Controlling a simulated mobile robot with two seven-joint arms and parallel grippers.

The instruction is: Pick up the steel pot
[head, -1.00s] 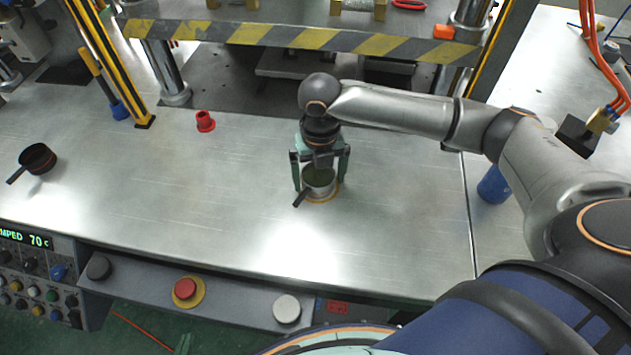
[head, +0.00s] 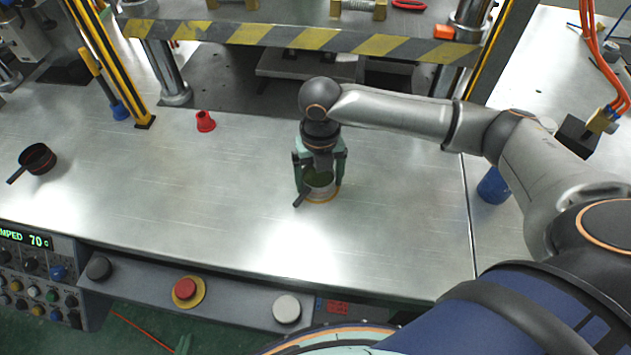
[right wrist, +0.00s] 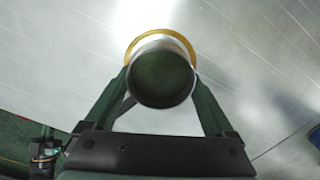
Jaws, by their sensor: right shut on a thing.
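The steel pot (head: 321,188) stands upright on the metal table, on a yellow ring (head: 331,197). It has a dark handle pointing to the lower left and dark green contents. My right gripper (head: 320,178) comes down over it from above, with its fingers shut on the pot's two sides. In the right wrist view the pot (right wrist: 161,75) sits between the two green fingers, with the yellow ring (right wrist: 131,48) around its base. My left gripper is not in view.
A dark pan (head: 38,158) sits at the far left of the table and a red cup (head: 205,121) stands at the back. A blue cylinder (head: 493,186) is to the right. A striped press frame (head: 300,38) spans the back. The table left of the pot is clear.

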